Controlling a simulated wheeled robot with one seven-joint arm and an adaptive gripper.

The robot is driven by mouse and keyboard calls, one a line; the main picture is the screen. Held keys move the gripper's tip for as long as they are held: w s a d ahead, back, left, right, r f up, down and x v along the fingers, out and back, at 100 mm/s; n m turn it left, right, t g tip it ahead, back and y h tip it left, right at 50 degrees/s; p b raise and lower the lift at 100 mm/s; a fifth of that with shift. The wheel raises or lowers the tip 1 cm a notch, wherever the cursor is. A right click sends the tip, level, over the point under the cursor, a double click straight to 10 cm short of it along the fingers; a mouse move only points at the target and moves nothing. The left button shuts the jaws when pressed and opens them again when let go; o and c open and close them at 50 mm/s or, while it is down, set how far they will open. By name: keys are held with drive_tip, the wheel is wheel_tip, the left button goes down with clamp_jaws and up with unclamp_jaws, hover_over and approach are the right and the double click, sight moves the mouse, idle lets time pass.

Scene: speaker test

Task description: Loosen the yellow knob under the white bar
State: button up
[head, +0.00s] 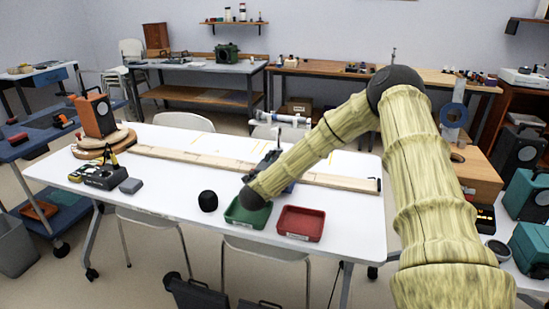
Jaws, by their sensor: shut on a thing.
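A short white bar (286,118) with bluish parts shows above the far side of the white table (345,215). My gripper (270,157) is a small dark shape beyond the wrist, below the white bar, partly hidden by my forearm. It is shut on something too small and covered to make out. I cannot pick out the yellow knob; thin yellow marks (260,146) show near the gripper.
A long pale wooden rail (190,157) crosses the table. A green tray (240,216) and a red tray (300,223) lie at the front edge, with a black round object (208,201) beside them. The table's front right is clear.

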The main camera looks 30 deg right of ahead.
drive_tip(key=n+p, duration=0.2)
drive_tip(key=n, duration=0.3)
drive_tip(key=shift+a+n, duration=0.1)
drive_tip(key=shift+n, duration=0.2)
drive_tip(key=shift+s+f+n+p, duration=0.15)
drive_tip(key=shift+n+p, duration=0.5)
drive_tip(key=shift+n, duration=0.75)
drive_tip(key=shift+f, duration=0.15)
drive_tip(key=o, duration=1)
drive_tip(key=shift+o, duration=0.2)
